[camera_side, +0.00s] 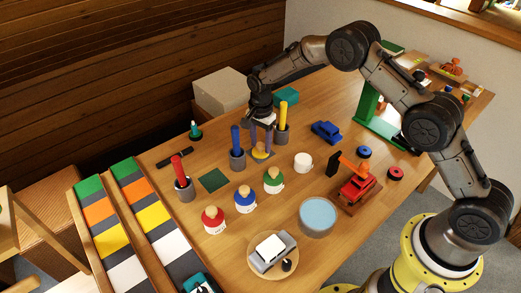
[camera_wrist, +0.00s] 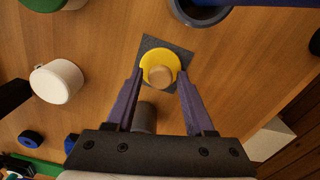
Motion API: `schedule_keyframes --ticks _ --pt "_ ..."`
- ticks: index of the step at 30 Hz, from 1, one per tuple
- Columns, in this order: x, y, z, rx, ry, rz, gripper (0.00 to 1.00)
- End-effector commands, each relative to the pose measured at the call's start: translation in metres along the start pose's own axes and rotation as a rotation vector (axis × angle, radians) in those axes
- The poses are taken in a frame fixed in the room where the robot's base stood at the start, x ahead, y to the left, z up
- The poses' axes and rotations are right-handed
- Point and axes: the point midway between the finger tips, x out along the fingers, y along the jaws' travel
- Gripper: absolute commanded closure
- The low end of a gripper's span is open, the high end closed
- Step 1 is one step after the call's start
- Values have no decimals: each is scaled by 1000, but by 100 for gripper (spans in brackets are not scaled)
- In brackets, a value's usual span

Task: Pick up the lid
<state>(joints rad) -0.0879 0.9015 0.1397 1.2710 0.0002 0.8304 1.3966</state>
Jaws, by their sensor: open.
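The yellow lid (camera_wrist: 147,61) is a round disc with a wooden knob and lies on a dark square pad (camera_wrist: 150,41) in the wrist view. In the side view the lid (camera_side: 261,155) sits between cups at the middle of the table. My gripper (camera_wrist: 160,74) is open and points down over the lid, one finger on each side of the knob. It also shows in the side view (camera_side: 262,147). I cannot tell whether the fingers touch the lid. A white jar without a lid (camera_side: 302,162) stands to the right; it also shows in the wrist view (camera_wrist: 57,83).
Grey cups with a blue stick (camera_side: 236,140), a yellow stick (camera_side: 283,115) and a red stick (camera_side: 179,170) stand close by. Jars with red (camera_side: 213,222), blue (camera_side: 244,202) and green (camera_side: 272,184) lids stand in front.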

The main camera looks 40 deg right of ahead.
Motion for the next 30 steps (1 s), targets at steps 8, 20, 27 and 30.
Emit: schedule_keyframes --ticks 8,20,27,30 --pt "7 0 0 0 0 -1 46" --pt "6 0 0 0 0 -1 100" --pt "6 0 0 0 0 -2 100" --pt "5 -1 0 0 0 -2 100"
